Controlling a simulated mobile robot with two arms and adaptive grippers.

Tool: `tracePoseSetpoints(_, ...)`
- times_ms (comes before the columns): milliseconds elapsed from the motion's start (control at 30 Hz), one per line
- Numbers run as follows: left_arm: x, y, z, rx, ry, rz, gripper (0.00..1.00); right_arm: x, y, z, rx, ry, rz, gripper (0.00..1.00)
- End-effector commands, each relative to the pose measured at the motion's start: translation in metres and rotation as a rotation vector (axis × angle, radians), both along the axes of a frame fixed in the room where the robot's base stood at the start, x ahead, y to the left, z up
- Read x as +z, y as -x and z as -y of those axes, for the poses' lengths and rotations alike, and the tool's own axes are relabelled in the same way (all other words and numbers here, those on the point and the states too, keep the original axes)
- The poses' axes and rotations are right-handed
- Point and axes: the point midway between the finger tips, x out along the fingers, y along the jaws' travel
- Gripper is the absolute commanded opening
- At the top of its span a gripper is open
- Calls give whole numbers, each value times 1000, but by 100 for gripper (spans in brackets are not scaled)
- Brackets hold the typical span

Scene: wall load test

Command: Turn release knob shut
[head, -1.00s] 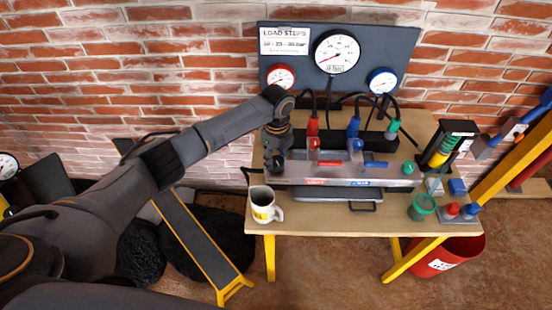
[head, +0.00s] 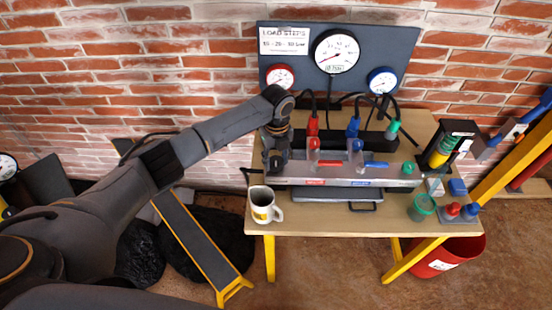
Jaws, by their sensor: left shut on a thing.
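My left gripper (head: 276,166) reaches down to the left end of the grey manifold block (head: 340,182) on the bench. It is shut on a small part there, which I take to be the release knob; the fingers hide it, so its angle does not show. The block also carries a red lever (head: 330,163), a blue lever (head: 376,164) and a green knob (head: 408,168) at its right end. A large white gauge (head: 337,51) hangs on the dark panel, with its needle towards the lower left. My right gripper is not in view.
A white mug (head: 262,205) stands close in front of my left gripper on the wooden bench (head: 330,220). Red, blue and green hose fittings stand behind the block. A green cup (head: 422,208) and a yellow-and-black holder (head: 444,150) are at the right.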

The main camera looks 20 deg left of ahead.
Motion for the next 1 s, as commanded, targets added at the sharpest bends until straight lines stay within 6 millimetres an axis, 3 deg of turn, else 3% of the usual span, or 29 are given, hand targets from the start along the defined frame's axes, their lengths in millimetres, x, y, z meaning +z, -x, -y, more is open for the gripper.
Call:
tracePoseSetpoints(167,-1,1,1,-4,1,-3,11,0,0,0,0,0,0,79)
tracePoseSetpoints(200,-1,1,1,-3,1,-3,46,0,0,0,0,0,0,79)
tracePoseSetpoints(300,-1,1,1,-3,1,-3,65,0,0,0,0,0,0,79)
tracePoseSetpoints(667,3,0,0,-1,1,1,65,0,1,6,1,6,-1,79)
tracePoseSetpoints(767,13,-1,1,-1,2,2,65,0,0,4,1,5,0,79)
tracePoseSetpoints(1000,63,-1,1,-2,1,3,65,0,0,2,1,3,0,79)
